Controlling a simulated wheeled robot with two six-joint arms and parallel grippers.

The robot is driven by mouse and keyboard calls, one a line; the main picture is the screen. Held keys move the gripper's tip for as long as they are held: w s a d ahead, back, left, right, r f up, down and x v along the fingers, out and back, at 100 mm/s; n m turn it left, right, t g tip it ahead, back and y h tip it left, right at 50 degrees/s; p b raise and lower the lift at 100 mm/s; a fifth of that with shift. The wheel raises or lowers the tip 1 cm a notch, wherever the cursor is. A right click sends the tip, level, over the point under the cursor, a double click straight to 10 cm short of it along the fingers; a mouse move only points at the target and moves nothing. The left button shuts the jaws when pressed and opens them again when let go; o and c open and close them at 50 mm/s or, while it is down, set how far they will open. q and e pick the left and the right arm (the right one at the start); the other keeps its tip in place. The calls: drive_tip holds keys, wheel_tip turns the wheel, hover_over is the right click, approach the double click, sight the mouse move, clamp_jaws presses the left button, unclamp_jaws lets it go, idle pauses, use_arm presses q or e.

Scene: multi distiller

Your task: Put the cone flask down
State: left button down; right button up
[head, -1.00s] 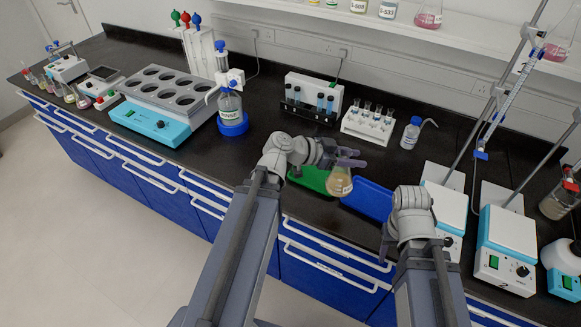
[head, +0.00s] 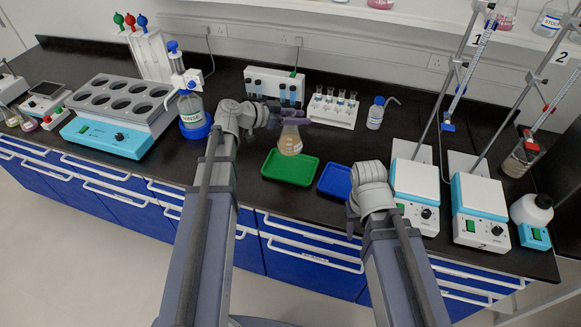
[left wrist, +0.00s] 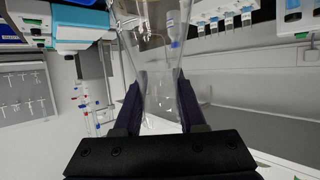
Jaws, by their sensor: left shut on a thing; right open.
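The cone flask (head: 290,142) is clear glass with pale amber liquid low inside, and it looks upright. My left gripper (head: 289,121) is shut on its upper part. In the left wrist view the flask's glass (left wrist: 152,75) shows between the two dark fingers. In the head view its base overlaps the back edge of the green tray (head: 290,176); I cannot tell whether it touches anything. A blue tray (head: 333,181) lies right of the green one. My right gripper (head: 353,214) is mostly hidden behind its own wrist, near the front of the bench.
A test-tube rack (head: 333,109) and a wash bottle (head: 376,113) stand behind the trays. A bottle in a blue base (head: 192,112) is left of my left gripper. A hotplate stirrer (head: 415,192) stands to the right. The green tray is empty.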

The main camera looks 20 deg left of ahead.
sight(281, 141)
use_arm(q)
drive_tip(key=shift+s+f+b, duration=0.1)
drive_tip(key=shift+f+b, duration=4.85)
drive_tip(key=shift+f, duration=0.05)
drive_tip(key=shift+f, duration=0.15)
drive_tip(key=shift+c, duration=2.4)
unclamp_jaws()
drive_tip(key=shift+r, duration=0.35)
drive_tip(key=p+v, duration=0.4)
drive_tip(key=v, duration=0.6)
drive_tip(key=shift+s+a+r, duration=0.2)
drive_tip(key=shift+s+a+r+p, duration=0.15)
drive_tip(key=shift+s+a+p, duration=0.15)
drive_tip(key=shift+s+a, duration=0.15)
